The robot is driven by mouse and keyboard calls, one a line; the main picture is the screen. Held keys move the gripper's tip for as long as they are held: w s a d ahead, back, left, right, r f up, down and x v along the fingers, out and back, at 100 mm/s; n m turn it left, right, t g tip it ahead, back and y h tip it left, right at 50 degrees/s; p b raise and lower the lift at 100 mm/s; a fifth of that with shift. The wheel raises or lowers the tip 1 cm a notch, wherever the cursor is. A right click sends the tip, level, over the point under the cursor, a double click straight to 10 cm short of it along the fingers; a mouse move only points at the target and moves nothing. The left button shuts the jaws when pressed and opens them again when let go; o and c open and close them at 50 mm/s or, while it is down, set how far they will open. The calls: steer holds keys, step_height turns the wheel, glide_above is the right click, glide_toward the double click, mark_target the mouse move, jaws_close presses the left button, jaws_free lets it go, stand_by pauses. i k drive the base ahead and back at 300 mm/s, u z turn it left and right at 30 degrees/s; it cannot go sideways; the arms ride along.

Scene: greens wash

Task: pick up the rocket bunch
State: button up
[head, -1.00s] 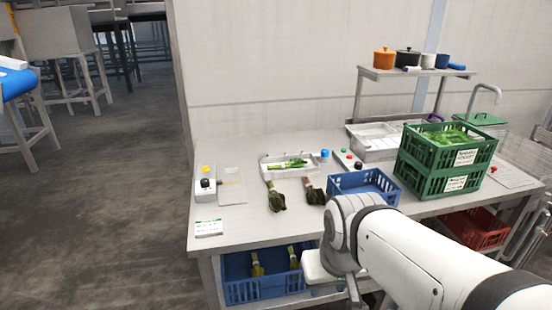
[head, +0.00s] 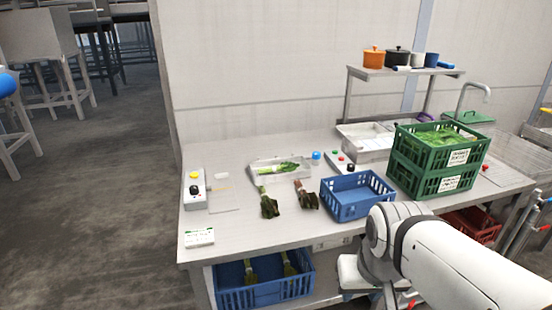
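Two leafy bunches lie side by side on the metal table. One has pale green stems and dark leaves (head: 268,205); the other has a reddish-brown stem end and dark leaves (head: 307,196). A third, brighter green bunch (head: 283,168) lies in a shallow white tray (head: 256,177). I cannot tell which one is the rocket bunch. My arm reaches in from the lower right. Its end, with my gripper (head: 352,273), is low at the table's front edge, apart from all bunches. Its fingers cannot be made out clearly.
An empty blue crate (head: 360,209) stands right of the bunches, with stacked green crates (head: 437,180) beyond. A control box (head: 195,190) and small label card (head: 199,237) are at the left. A lower blue crate (head: 265,294) holds more bunches. Table front-left is mostly clear.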

mark_target(289, 167)
steer(key=i, duration=1.45)
steer(key=z, duration=0.05)
